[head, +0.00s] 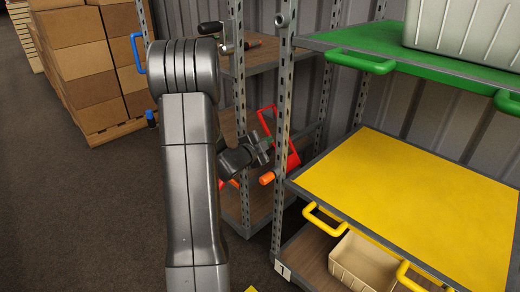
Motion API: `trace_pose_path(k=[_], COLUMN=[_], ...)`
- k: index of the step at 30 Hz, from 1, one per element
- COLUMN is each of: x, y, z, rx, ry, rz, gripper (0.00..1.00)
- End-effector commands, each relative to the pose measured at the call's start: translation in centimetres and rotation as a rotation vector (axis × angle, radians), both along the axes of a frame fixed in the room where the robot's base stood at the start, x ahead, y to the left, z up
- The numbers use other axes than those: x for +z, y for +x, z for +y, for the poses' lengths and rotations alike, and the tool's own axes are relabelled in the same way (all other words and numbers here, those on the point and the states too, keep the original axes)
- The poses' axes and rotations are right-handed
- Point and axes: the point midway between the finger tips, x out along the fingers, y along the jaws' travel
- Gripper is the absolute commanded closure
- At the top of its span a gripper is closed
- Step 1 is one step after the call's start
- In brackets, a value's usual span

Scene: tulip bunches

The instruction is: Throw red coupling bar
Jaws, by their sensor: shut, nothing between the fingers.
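The red coupling bar (291,150) shows in the head view as a bent red bar, partly hidden behind a perforated grey post and my gripper. My gripper (262,150) is at the end of my grey arm, just left of the red bar and in front of part of it. It is shut with nothing held. Whether its fingers touch the bar I cannot tell.
A rack on the right has a green shelf (380,50) holding a pale bin (465,28), and a yellow shelf (410,205). Orange grips (266,178) and a blue bar (138,52) are near the posts. Cardboard boxes (82,75) stand back left. Floor at left is clear.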

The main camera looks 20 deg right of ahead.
Motion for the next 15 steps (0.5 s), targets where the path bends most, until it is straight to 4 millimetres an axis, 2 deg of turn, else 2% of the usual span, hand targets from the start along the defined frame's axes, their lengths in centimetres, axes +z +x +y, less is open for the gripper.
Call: trace_pose_path(k=[5, 15], x=[-0.18, -0.14], y=[0.57, 0.65], z=[-0.86, -0.86], rx=[0.0, 0.001], ry=[-0.001, -0.001], rz=[0.001, 0.004], gripper=[1.0, 1.0])
